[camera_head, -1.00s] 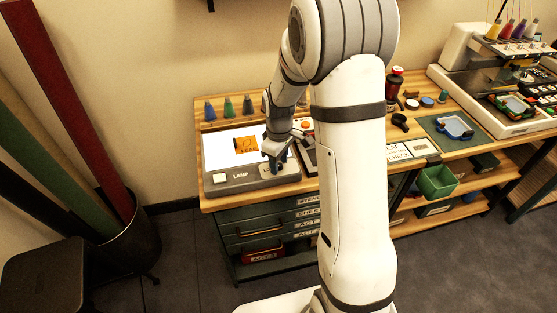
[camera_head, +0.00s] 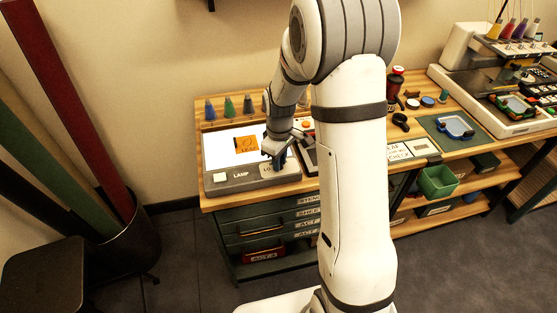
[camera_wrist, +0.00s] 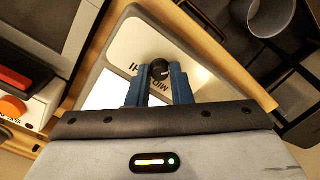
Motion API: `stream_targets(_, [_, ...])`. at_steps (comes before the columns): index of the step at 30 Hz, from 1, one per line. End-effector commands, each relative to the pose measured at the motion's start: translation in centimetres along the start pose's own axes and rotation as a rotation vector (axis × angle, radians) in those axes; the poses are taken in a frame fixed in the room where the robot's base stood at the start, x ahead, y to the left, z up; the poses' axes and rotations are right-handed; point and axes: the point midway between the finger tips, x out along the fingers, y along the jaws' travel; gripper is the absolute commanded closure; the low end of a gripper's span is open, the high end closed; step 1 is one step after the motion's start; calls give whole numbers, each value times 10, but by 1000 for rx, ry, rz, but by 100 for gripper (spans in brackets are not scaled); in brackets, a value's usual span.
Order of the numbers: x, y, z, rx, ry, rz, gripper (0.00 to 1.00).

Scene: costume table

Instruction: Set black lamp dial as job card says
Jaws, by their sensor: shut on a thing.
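The black lamp dial (camera_wrist: 160,69) shows in the wrist view between the two blue fingertips of my gripper (camera_wrist: 160,82). My gripper is shut on the dial, with a finger on each side of it.
Thread cones (camera_head: 228,106) stand behind the light box. A white button (camera_head: 220,177) is on its left front. To the right are a green bin (camera_head: 437,182), a blue hoop (camera_head: 455,127) and an embroidery machine (camera_head: 500,85). Fabric rolls (camera_head: 75,110) lean at the left.

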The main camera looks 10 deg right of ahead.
Motion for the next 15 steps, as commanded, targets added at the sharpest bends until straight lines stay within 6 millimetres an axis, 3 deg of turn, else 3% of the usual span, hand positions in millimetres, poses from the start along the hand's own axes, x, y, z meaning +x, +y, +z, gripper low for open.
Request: stream_targets(15, [1,1,0,404,0,0,100])
